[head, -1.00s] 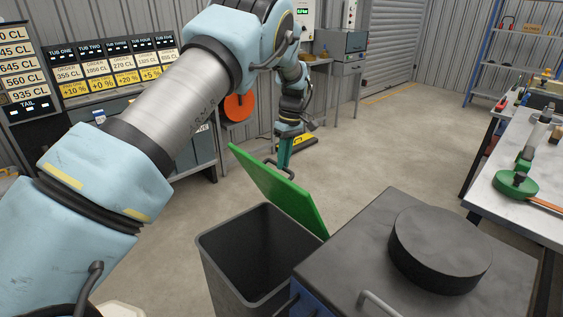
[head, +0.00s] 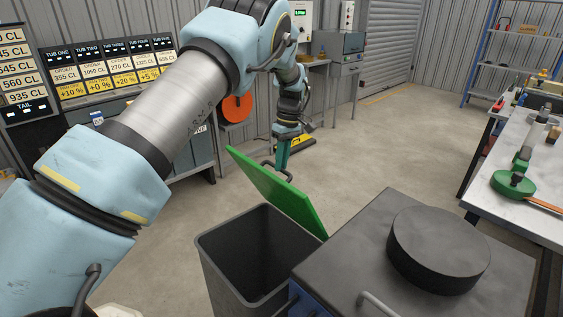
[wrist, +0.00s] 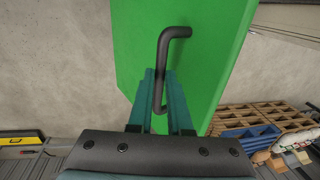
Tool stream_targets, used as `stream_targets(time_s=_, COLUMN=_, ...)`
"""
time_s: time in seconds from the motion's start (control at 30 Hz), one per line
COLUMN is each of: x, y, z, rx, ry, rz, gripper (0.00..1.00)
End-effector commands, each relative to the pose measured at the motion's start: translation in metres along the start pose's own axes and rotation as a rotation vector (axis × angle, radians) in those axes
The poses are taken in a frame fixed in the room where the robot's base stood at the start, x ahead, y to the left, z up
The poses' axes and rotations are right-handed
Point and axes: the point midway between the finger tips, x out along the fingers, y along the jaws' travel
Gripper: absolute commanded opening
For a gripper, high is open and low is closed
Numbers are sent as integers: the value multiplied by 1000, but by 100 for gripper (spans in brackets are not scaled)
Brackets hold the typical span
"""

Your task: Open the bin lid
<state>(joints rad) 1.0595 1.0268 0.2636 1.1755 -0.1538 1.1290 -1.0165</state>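The green bin lid (head: 280,194) stands tilted up and open over the dark grey bin (head: 241,259), whose empty-looking inside shows. The lid's black handle (wrist: 165,55) is a bent bar on its outer face. My gripper (head: 284,166) is at the handle on the lid's far side. In the wrist view, my teal fingers (wrist: 160,80) stand on either side of the handle's bar, with little gap beside it, and look shut on it. The handle's lower end lies between the fingers.
A dark cabinet top (head: 365,245) with a round black disc (head: 438,245) stands right of the bin. A workbench (head: 520,205) with tools is at the far right. Pallets (wrist: 255,118) show in the wrist view.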

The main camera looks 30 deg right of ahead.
Motion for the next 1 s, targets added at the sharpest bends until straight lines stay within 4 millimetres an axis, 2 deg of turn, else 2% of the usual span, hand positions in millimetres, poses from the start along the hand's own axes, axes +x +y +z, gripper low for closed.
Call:
stream_targets(time_s=0.03, x=4, y=1, z=2, rx=1, ry=-4, rz=-2, gripper=20)
stream_targets(time_s=0.27, x=3, y=1, z=2, rx=1, ry=-3, rz=0, gripper=46)
stream_targets(time_s=0.3, x=2, y=1, z=2, rx=1, ry=-2, rz=0, gripper=47)
stream_targets(time_s=0.73, x=-4, y=1, z=0, rx=1, ry=0, rz=2, gripper=47)
stream_targets(time_s=0.87, x=-20, y=2, z=0, rx=1, ry=1, rz=3, gripper=47)
stream_targets(time_s=1.0, x=-48, y=2, z=0, rx=1, ry=2, rz=5, gripper=47)
